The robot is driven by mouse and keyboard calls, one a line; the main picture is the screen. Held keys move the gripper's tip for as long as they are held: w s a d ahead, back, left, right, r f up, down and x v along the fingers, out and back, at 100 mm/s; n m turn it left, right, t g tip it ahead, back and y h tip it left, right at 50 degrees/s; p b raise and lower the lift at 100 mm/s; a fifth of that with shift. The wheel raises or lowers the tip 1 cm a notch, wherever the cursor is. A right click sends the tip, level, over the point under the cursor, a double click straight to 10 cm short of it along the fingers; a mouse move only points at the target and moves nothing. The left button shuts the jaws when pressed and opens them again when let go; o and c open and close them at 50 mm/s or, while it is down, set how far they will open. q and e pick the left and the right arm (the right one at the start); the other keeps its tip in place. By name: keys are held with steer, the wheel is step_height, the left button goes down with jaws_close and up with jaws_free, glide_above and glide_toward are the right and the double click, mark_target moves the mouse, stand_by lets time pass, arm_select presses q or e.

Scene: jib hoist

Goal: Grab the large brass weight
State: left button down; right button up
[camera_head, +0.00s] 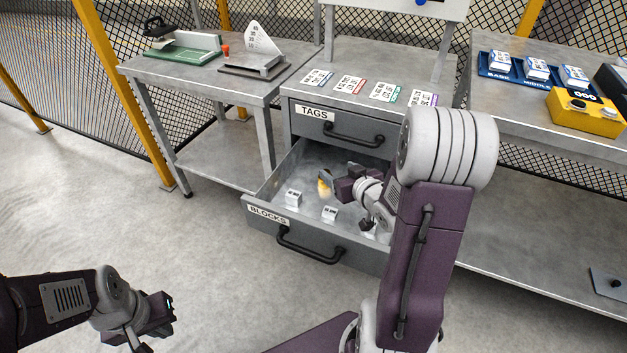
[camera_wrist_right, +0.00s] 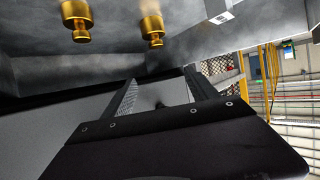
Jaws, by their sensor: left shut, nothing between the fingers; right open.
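The open drawer marked BLOCKS (camera_head: 266,226) holds brass weights. In the right wrist view two brass weights show at the top: one (camera_wrist_right: 77,20) left of the fingers and a second (camera_wrist_right: 152,30) beyond them. The left one looks slightly bigger, but I cannot be sure which is the large one. In the head view one brass shape (camera_head: 323,188) shows beside my right gripper (camera_head: 331,180), which is inside the drawer. My right gripper (camera_wrist_right: 162,92) is open, with no weight between its fingers. My left gripper (camera_head: 168,312) is shut and empty over the floor, lower left.
White blocks (camera_head: 293,198) (camera_head: 330,213) lie in the drawer. The TAGS drawer (camera_head: 345,130) above is shut. Printed cards (camera_head: 350,84) lie on the cabinet top. A side table (camera_head: 190,72) stands left; a bench with a yellow device (camera_head: 585,110) stands right. Floor at left is clear.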

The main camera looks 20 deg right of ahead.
steer(key=f+b, duration=0.2)
steer(key=f, duration=0.1)
steer(key=shift+w+b, duration=0.2)
steer(key=shift+b, duration=0.1)
steer(key=shift+f+b, duration=0.3)
steer(key=shift+b, duration=0.05)
step_height(320, 180, down, 2)
steer(key=shift+w+f+b, duration=0.1)
steer(key=shift+f+b, duration=0.15)
steer(key=shift+b, duration=0.95)
steer(key=shift+b+x, duration=0.45)
steer(key=shift+x, duration=0.75)
steer(key=b+x, duration=0.1)
steer(key=x, duration=0.1)
steer(key=b+x, duration=0.2)
steer(key=shift+w+a+f, duration=0.1)
steer(key=shift+w+f, duration=0.1)
steer(key=shift+f, duration=0.2)
steer(key=shift+w, duration=0.25)
arm_select(q)
step_height(320, 180, down, 10)
steer(key=shift+w+a, duration=0.15)
steer(key=shift+w, duration=0.1)
arm_select(e)
steer(key=shift+r, duration=0.15)
jaws_close()
